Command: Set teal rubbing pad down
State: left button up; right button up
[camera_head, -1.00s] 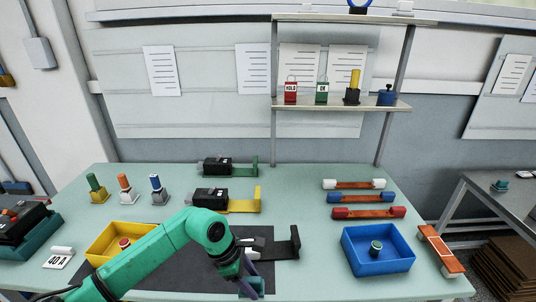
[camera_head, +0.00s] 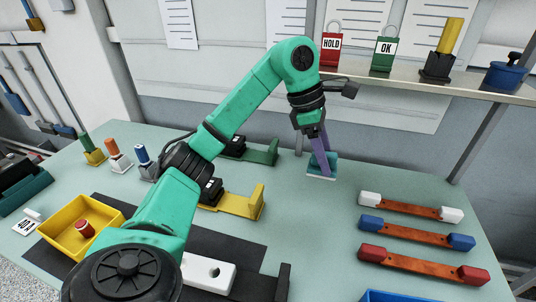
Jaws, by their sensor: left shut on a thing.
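The teal rubbing pad (camera_head: 326,172) is between the purple fingers of my left gripper (camera_head: 321,160), near the back edge of the table. The pad is a small teal block with a pale strip along its bottom. The fingers point down and are shut on it, covering part of it. The pad is at or just above the table surface; I cannot tell whether it touches. My right gripper is not in view.
Three fuse-like bars with white, blue (camera_head: 416,232) and red ends lie to the right. A shelf (camera_head: 460,90) with HOLD and OK tags hangs behind. The yellow tray (camera_head: 75,240) is at left. Table around the pad is clear.

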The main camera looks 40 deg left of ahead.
aim_at(318, 170)
pick_arm(q)
jog(key=shift+s+r, duration=0.15)
jog(key=shift+s, duration=0.1)
jog(key=shift+s+f, duration=0.95)
jog(key=shift+f, duration=0.25)
notch_tip(318, 170, down, 3)
jog(key=shift+r, duration=0.15)
jog(key=f, duration=0.5)
jog(key=f+p, duration=0.1)
jog(key=f, duration=0.3)
jog(key=f+p, duration=0.1)
jog(key=f, duration=0.4)
jog(key=shift+w+f, duration=0.3)
jog(key=shift+w, duration=0.05)
jog(key=shift+a+f, duration=0.1)
jog(key=shift+f, duration=0.05)
jog(key=o, duration=1.3)
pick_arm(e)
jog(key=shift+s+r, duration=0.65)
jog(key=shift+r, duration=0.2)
